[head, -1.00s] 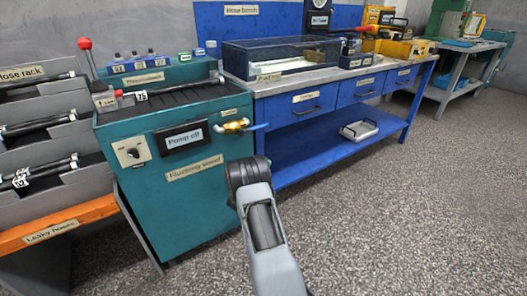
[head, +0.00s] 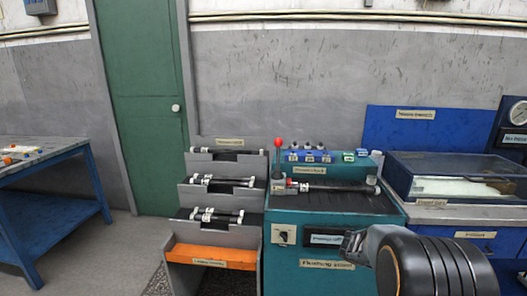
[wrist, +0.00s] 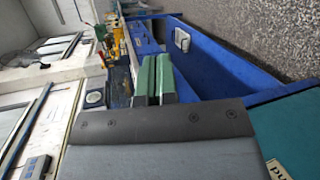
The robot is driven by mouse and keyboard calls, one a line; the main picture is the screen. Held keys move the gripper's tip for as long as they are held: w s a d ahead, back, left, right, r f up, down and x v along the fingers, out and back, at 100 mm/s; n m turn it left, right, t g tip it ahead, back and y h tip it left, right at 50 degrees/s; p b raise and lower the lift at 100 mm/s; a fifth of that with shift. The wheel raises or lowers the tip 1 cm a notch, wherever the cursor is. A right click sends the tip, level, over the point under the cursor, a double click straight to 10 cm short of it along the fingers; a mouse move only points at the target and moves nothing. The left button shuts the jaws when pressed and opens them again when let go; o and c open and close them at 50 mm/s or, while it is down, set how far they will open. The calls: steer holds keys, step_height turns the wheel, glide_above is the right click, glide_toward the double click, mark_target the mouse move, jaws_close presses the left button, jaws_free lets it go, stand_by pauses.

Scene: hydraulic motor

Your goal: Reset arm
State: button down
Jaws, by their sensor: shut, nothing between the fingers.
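My gripper (wrist: 152,80) shows in the wrist view as two green fingers lying side by side beyond the grey wrist housing. It is shut and empty. In the head view my arm is at the lower right, with a large black joint close to the camera and a grey link beside it. The arm is in front of the right side of the teal flushing stand (head: 330,228). The fingers cannot be made out in the head view.
A hose rack (head: 220,190) with several hoses stands left of the stand, above an orange shelf (head: 212,257). A blue workbench (head: 475,246) with a glass-sided case (head: 455,178) is at the right. A blue table (head: 60,212) stands far left, near a green door (head: 142,110).

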steer(key=s+a+r+n+t+y+p, duration=0.1)
steer(key=s+a+r+t+y+p, duration=0.3)
steer(key=a+r+y+p, duration=0.3)
steer(key=s+a+r+t+y+p, duration=0.4)
steer(key=a+r+y+p, duration=0.3)
steer(key=a+r+p, duration=0.5)
steer(key=a+r+t, duration=0.1)
steer(key=a+r, duration=0.3)
steer(key=a, duration=0.2)
steer(key=shift+s+n, duration=0.15)
steer(key=shift+n, duration=0.25)
steer(key=shift+d, duration=0.1)
